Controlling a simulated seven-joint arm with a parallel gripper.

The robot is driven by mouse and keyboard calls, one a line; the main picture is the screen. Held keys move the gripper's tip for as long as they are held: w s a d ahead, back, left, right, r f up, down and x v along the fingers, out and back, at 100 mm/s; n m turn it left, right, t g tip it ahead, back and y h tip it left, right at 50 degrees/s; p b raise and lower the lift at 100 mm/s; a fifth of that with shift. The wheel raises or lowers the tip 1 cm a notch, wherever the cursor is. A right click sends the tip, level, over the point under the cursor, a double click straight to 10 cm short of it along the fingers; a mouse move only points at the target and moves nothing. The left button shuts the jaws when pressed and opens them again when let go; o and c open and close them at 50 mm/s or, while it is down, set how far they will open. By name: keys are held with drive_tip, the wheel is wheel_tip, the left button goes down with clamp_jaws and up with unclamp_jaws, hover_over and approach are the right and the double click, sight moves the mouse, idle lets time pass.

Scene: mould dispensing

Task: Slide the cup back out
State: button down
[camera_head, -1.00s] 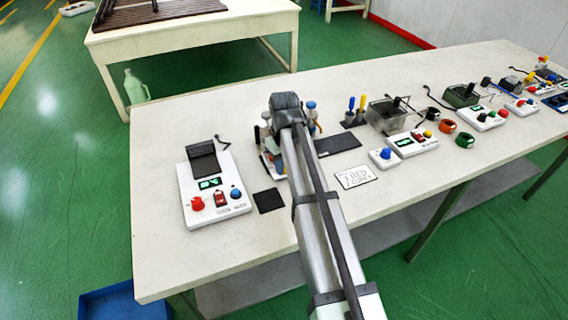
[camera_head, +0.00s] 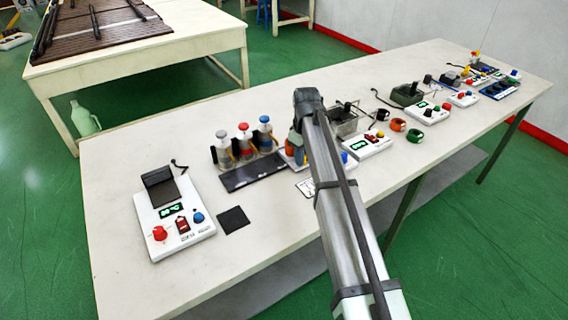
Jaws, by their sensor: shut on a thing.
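My gripper (camera_head: 297,142) is just right of the dispenser stand, low over the table. My own arm hides most of it, and its fingertips do not show clearly. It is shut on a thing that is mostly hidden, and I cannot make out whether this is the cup.
A white heater box (camera_head: 195,228) with knobs stands at the left, with a black pad (camera_head: 233,220) beside it. Orange (camera_head: 398,124) and green (camera_head: 414,137) rings or cups stand right of my arm, near a white control box (camera_head: 366,146).

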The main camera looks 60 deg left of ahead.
drive_tip(key=shift+w, duration=2.45)
drive_tip(key=shift+w, duration=0.1)
drive_tip(key=c, duration=1)
unclamp_jaws()
drive_tip(key=shift+o, duration=0.3)
drive_tip(key=shift+r, duration=0.15)
wheel_tip(320, 180, up, 14)
drive_tip(key=shift+f, duration=0.2)
